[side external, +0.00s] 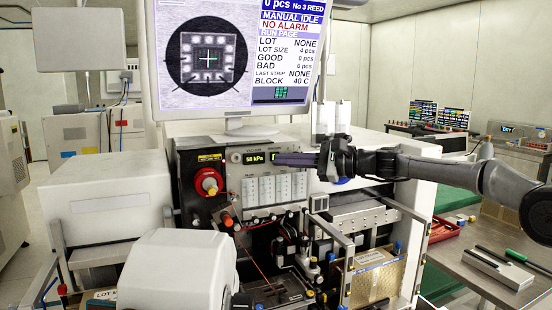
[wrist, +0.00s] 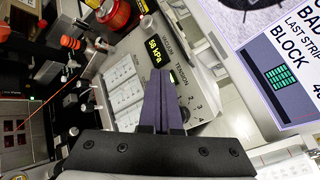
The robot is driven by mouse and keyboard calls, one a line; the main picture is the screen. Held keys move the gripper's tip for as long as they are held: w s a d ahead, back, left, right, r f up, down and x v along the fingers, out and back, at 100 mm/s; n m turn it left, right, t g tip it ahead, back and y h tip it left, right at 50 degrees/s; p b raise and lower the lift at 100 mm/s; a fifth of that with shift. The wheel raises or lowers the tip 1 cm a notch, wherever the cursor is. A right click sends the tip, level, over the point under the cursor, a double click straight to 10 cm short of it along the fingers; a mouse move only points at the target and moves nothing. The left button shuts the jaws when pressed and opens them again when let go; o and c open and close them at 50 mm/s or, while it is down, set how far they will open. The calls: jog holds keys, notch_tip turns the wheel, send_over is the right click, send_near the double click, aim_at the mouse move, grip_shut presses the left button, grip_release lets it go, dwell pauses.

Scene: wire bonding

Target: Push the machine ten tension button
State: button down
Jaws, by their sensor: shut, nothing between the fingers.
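The machine's front panel (side external: 230,170) carries a "58 kPa" display (side external: 256,157) and several pale button-like tiles (side external: 268,189). In the wrist view the display (wrist: 154,52) is upper centre, with the word TENSION (wrist: 183,88) printed to the right of the fingers, near small printed numbers. I cannot make out a separate tension button; the fingers may cover part of that area. My gripper (side external: 277,159) is shut and empty, its dark fingers pointing left in front of the panel's upper right. In the wrist view the closed fingers (wrist: 162,74) overlap the panel; contact cannot be told.
A red emergency-stop knob (side external: 209,182) sits left of the display. The bonding mechanism (side external: 300,250) and a white rounded housing (side external: 178,270) stand below the panel. A metal bench (side external: 480,270) is at right.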

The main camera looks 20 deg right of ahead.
jog(key=shift+s, duration=0.9)
jog(key=s, duration=0.6)
dwell(0.6)
